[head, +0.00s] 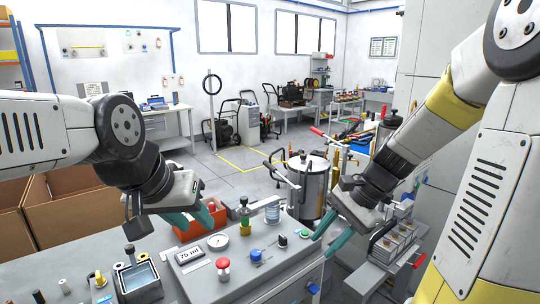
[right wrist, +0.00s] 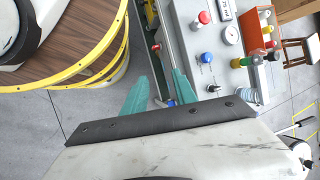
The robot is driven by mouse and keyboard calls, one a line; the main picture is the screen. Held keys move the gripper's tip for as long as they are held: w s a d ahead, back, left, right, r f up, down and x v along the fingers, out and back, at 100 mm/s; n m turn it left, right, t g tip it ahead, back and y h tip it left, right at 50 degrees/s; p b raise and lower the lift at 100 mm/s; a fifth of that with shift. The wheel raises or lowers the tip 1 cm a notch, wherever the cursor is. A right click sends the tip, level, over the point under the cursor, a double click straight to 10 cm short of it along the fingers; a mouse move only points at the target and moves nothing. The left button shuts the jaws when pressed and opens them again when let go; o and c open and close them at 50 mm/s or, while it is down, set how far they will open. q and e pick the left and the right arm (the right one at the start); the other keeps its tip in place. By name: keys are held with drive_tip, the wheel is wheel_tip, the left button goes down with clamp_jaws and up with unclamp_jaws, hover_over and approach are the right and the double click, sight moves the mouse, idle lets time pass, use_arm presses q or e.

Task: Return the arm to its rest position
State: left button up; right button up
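My left gripper (head: 192,220) has teal fingers spread apart and empty. It hangs above the back edge of the test panel, in front of the red bin (head: 200,222). My right gripper (head: 330,232) also has its teal fingers apart, with nothing between them, at the right end of the panel. In the right wrist view the same gripper (right wrist: 160,92) shows both fingers apart beside the panel's edge.
A steel pressure vessel (head: 314,185) stands behind the panel, close to my right gripper. Cardboard boxes (head: 70,205) are at the left. A small cart (head: 380,270) with metal parts stands at the right. The floor (head: 235,175) behind the bench has open room.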

drive_tip(key=s+d+r+n+t+h, duration=0.1)
drive_tip(key=s+r+n+t+h, duration=0.2)
drive_tip(key=s+r+n+t, duration=0.2)
drive_tip(key=shift+s+d+r+n+t+h, duration=0.15)
drive_tip(key=shift+s+r+n+t+h, duration=0.2)
drive_tip(key=shift+s+r+n, duration=1.95)
